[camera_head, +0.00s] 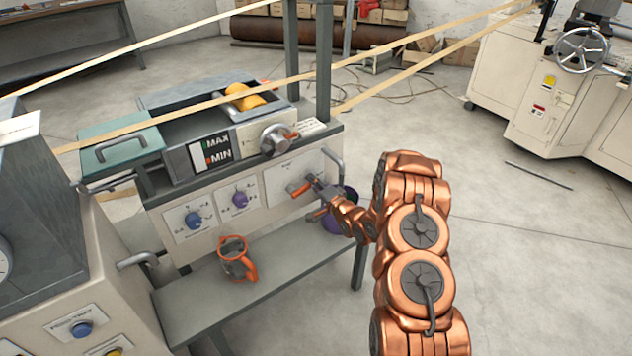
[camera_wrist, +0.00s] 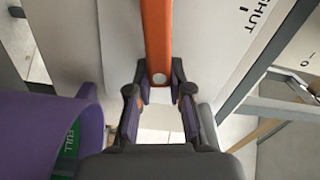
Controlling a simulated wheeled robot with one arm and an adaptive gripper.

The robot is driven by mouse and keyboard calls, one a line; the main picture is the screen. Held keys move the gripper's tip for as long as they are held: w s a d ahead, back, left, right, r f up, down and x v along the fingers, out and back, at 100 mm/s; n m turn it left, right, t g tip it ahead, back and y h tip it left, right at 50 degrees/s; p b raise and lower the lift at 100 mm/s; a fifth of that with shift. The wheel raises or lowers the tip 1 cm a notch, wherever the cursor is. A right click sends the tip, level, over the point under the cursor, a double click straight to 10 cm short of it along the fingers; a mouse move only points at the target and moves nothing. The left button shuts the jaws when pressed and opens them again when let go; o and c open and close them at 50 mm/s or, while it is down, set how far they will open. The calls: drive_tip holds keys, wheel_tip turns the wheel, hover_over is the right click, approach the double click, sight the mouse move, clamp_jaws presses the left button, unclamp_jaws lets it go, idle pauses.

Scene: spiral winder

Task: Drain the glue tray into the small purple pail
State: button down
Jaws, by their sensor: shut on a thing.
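The glue tray (camera_head: 180,133) is the dark open trough on top of the grey machine, with a MAX/MIN gauge (camera_head: 211,150) on its front and a yellow roller in it. My gripper (camera_head: 314,187) is at the right of the front panel, shut on an orange lever (camera_head: 298,189). In the wrist view the lever (camera_wrist: 157,40) runs up between my fingertips (camera_wrist: 160,84), beside a plate reading SHUT. The small purple pail (camera_head: 331,224) is partly hidden behind my gripper; in the wrist view the pail (camera_wrist: 35,130) shows at left with a green FULL mark. Its contents are hidden.
An orange-and-grey jug (camera_head: 236,260) stands on the grey shelf (camera_head: 215,293) below the panel. Blue and purple knobs are left of the lever. A teal lid (camera_head: 122,150) sits left of the tray. Tan strips cross above.

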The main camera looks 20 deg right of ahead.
drive_tip(key=c, duration=1)
unclamp_jaws()
drive_tip(key=shift+c, duration=0.2)
drive_tip(key=v, duration=1.2)
